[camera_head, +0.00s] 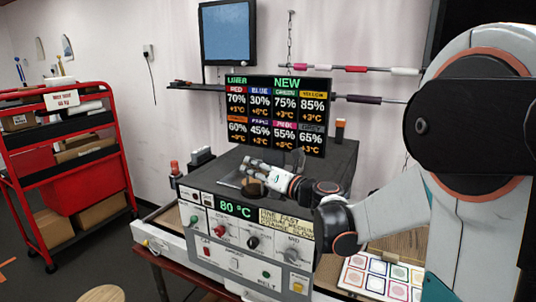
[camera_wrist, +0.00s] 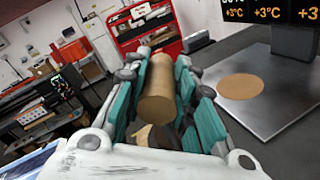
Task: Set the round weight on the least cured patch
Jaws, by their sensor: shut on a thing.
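My gripper (camera_head: 260,176) is over the dark bench of the heat press and points left. In the wrist view my gripper (camera_wrist: 160,100) is shut on the round weight (camera_wrist: 158,88), a brass-coloured cylinder between the teal finger pads. The weight is tilted in that picture. A white sheet of coloured patches (camera_head: 384,278) lies at lower right, partly cut off by the frame and my arm. The sign (camera_head: 276,114) gives colours with percentages: red 70, blue 30, green 75, yellow 85; the lower row reads 60, 45, 55, 65.
A tan disc (camera_wrist: 241,87) lies flat on a grey metal plate (camera_wrist: 272,125), right of the held weight. The control panel (camera_head: 240,238) shows 80 °C. A red shelf cart (camera_head: 68,190) stands left. Rolls hang on the wall behind.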

